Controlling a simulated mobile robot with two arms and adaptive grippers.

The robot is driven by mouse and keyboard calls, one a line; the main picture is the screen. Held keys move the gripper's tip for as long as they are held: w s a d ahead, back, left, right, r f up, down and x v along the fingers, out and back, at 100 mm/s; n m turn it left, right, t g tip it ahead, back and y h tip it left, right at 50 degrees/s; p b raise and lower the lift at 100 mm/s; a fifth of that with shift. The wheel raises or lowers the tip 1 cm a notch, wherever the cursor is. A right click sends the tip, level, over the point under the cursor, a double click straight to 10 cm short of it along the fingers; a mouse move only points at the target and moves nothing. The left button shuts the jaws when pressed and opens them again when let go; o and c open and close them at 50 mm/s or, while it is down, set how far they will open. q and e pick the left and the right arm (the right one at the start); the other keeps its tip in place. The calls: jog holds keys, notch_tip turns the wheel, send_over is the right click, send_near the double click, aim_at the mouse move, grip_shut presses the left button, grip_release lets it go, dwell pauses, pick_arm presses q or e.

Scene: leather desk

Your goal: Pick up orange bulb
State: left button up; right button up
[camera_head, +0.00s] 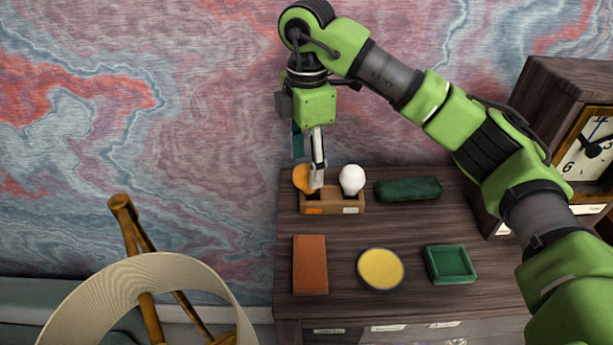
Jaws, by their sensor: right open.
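The orange bulb (301,177) stands at the left end of a small wooden holder (333,202) at the back left of the desk. A white bulb (352,179) stands at the holder's right end. My right gripper (316,181) is open and points down, with its fingertips at the orange bulb's right side in the picture. A finger covers part of the bulb. I cannot tell whether finger and bulb touch. My left gripper does not show.
On the dark wood desk (340,275) are a green case (408,189), a brown leather book (310,265), a yellow round dish (380,268) and a green square tray (450,264). A clock (590,148) stands at right. A lampshade (150,290) is at lower left.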

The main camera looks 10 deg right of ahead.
aim_at(307, 178)
jog(key=f+p, duration=0.2)
jog(key=f, duration=0.1)
jog(key=shift+s+f, duration=0.1)
jog(key=shift+s, duration=0.1)
jog(key=shift+f, duration=0.5)
jog(key=c, duration=1.2)
jog(key=shift+w+r, duration=0.1)
jog(key=shift+r, duration=0.05)
